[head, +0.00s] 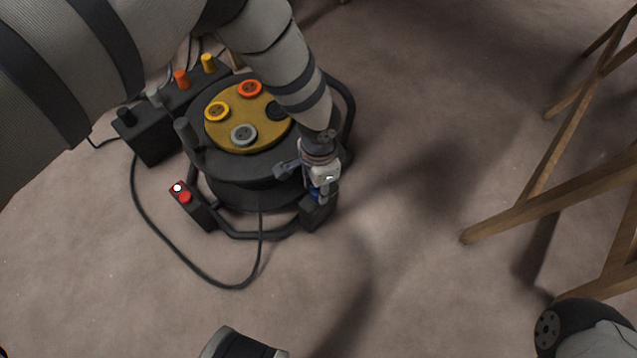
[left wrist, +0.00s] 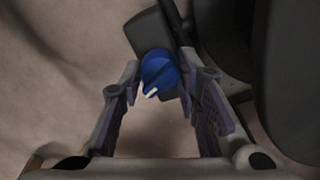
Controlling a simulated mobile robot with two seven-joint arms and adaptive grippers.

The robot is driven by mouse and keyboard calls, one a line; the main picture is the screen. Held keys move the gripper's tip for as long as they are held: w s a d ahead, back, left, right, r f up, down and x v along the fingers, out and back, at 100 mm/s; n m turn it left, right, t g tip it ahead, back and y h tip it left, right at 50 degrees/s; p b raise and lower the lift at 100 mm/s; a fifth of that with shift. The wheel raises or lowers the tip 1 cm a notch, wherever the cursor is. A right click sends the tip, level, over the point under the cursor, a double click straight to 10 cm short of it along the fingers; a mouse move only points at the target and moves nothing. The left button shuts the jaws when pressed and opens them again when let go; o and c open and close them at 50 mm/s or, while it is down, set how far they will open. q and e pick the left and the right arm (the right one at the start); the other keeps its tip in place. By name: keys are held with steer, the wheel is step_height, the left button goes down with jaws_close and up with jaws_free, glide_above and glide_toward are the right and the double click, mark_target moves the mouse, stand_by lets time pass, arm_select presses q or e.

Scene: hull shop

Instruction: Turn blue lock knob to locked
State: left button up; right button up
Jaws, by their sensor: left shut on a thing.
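The blue lock knob (left wrist: 158,72) sits on a small black block (head: 318,212) low on the near right side of the round black machine (head: 232,185). In the left wrist view its white pointer mark points down and left. In the head view only a sliver of the blue knob (head: 314,192) shows. My left gripper (head: 321,188) reaches down to it; in the left wrist view its two fingers (left wrist: 160,90) stand on either side of the knob, shut on it. The fingertip contact is hard to make out.
The machine's yellow top (head: 262,130) carries several coloured caps. A black cable (head: 165,252) loops on the floor. Wooden trestles (head: 540,205) stand right; floor between is clear.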

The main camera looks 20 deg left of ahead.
arm_select(q)
steer(key=m, duration=1)
steer(key=shift+m, duration=1.9)
steer(key=o, duration=1.2)
step_height(320, 180, up, 12)
steer(key=shift+r, duration=0.1)
